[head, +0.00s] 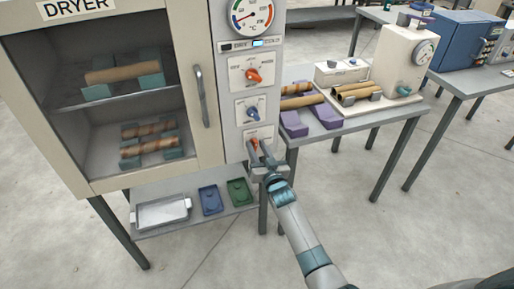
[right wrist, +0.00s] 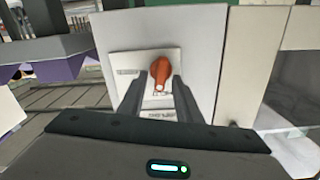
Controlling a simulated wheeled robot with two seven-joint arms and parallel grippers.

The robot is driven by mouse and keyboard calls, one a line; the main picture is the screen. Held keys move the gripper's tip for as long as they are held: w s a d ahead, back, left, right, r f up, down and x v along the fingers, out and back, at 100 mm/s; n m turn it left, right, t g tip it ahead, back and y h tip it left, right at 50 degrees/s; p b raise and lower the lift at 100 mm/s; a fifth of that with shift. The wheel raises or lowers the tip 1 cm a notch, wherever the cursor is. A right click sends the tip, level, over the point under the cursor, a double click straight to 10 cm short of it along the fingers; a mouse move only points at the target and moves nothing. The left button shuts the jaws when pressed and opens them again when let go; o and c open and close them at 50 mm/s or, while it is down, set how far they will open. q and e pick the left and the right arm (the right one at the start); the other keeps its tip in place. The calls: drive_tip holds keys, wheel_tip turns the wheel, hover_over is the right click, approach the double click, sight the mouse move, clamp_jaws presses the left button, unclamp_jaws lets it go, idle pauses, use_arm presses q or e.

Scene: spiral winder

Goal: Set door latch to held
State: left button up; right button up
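The dryer (head: 205,150) stands at the left in the head view with its glazed door shut. Its control column carries a gauge and three knobs, one above the other. The lowest knob, orange-red (head: 254,145), is partly hidden by my right gripper (head: 260,150). In the right wrist view this knob (right wrist: 160,70) sits on a pale plate, its lettering too small to read. It points roughly up. My right gripper (right wrist: 158,88) is open, its fingertips on either side of the knob; contact cannot be told. My left gripper is out of view.
An orange knob (head: 253,76) and a blue knob (head: 252,112) sit above on the column. The door handle (head: 201,95) is to the left. A table with purple cradles (head: 293,123) stands close at right. Trays (head: 210,200) lie on the shelf below.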

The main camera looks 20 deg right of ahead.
drive_tip(key=shift+c, duration=0.3)
clamp_jaws()
drive_tip(key=shift+a+n, duration=0.1)
drive_tip(key=shift+n, duration=1.2)
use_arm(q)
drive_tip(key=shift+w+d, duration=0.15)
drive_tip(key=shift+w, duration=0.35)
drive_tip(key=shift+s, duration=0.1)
use_arm(e)
drive_tip(key=shift+o, duration=0.3)
unclamp_jaws()
drive_tip(key=shift+s, duration=0.1)
